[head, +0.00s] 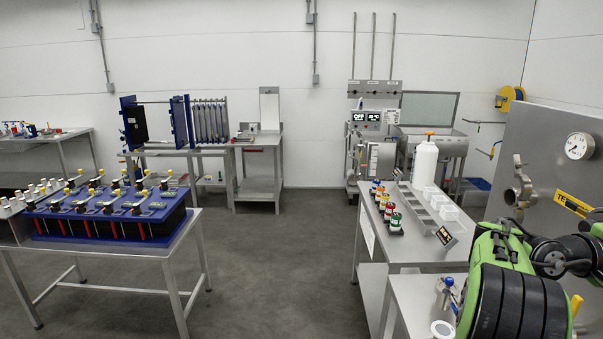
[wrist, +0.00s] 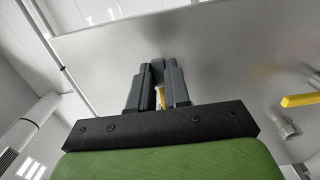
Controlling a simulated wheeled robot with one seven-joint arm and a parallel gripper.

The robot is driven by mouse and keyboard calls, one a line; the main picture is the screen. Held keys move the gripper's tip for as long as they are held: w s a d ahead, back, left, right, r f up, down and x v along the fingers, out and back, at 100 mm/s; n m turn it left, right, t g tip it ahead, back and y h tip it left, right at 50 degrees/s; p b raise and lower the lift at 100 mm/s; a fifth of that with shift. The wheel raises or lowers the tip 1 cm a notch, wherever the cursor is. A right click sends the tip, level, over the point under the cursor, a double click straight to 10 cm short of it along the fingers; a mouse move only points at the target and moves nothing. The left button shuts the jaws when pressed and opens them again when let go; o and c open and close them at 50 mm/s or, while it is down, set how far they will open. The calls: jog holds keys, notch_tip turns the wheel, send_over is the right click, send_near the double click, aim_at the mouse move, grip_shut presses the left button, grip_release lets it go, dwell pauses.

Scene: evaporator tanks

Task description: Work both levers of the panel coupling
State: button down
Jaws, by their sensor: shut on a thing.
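The grey panel (head: 555,150) stands at the right in the head view and fills much of the wrist view (wrist: 215,50). A metal coupling (head: 522,188) with arms above and below sticks out from its left part. My gripper (wrist: 158,68) is at the panel in the wrist view, its dark fingers close together. It is shut on a small yellow-orange piece (wrist: 160,97), which looks like a lever; the fingers hide most of it. A metal fitting (wrist: 285,125) and a yellow bar (wrist: 300,100) lie to its right. In the head view my arm hides the gripper.
A round gauge (head: 580,146) and a yellow label (head: 573,203) are on the panel. A steel bench (head: 415,250) with bottles and trays stands left of my arm. A table with blue battery-like blocks (head: 105,215) is at the left. The floor (head: 285,260) between is clear.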

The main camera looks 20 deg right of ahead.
jog(key=shift+w+a+m+g+y+p, duration=0.15)
jog(key=shift+a+m+g+y+p, duration=0.1)
jog(key=shift+m+g+y+p, duration=0.5)
jog(key=shift+h, duration=0.25)
jog(key=shift+w+g+p, duration=0.1)
jog(key=shift+g+p, duration=0.25)
jog(key=shift+p, duration=0.05)
jog(key=c, duration=1)
grip_release()
jog(key=shift+a, duration=0.1)
